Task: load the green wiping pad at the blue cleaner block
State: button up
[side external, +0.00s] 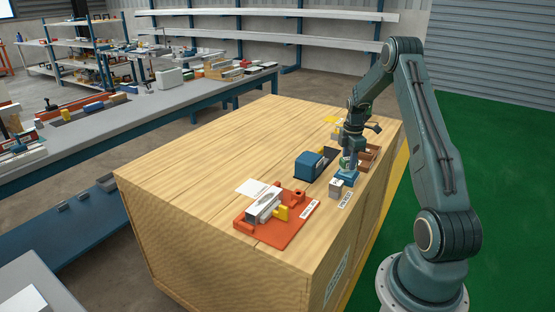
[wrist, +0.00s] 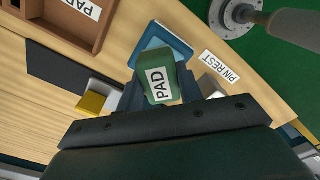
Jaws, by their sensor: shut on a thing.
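The green wiping pad (wrist: 158,78), with a white PAD label on it, is between the fingers of my gripper (wrist: 160,92) in the wrist view. My gripper is shut on it. The gripper (side external: 347,161) points down in the side view. The blue cleaner block (side external: 344,178), low and with a lighter blue top, is just below it. The block also shows past the pad in the wrist view (wrist: 168,35), partly hidden by it. I cannot tell whether the pad touches the block.
A grey pin rest (side external: 336,188) stands close beside the blue block. A brown tray (side external: 374,149) is behind the gripper. A larger blue box (side external: 311,165) stands to the left. An orange jig (side external: 270,235) is at the front. The bench's left part is clear.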

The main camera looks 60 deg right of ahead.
jog(key=shift+r, duration=2.9)
jog(key=shift+r, duration=0.55)
jog(key=w+a+r+m, duration=0.15)
jog(key=w+a, duration=0.25)
jog(key=a, duration=0.5)
jog(key=w+a+r+m, duration=0.15)
jog(key=w+a, duration=0.25)
jog(key=a, duration=0.5)
jog(key=w+a+r+m, duration=0.1)
jog(key=w+a+m, duration=0.25)
jog(key=a, duration=0.55)
jog(key=s+a+m, duration=0.2)
jog(key=a+m, duration=0.1)
jog(key=a, duration=1.4)
jog(key=f, duration=1)
jog(key=shift+w+d, duration=0.2)
jog(key=shift+d, duration=0.05)
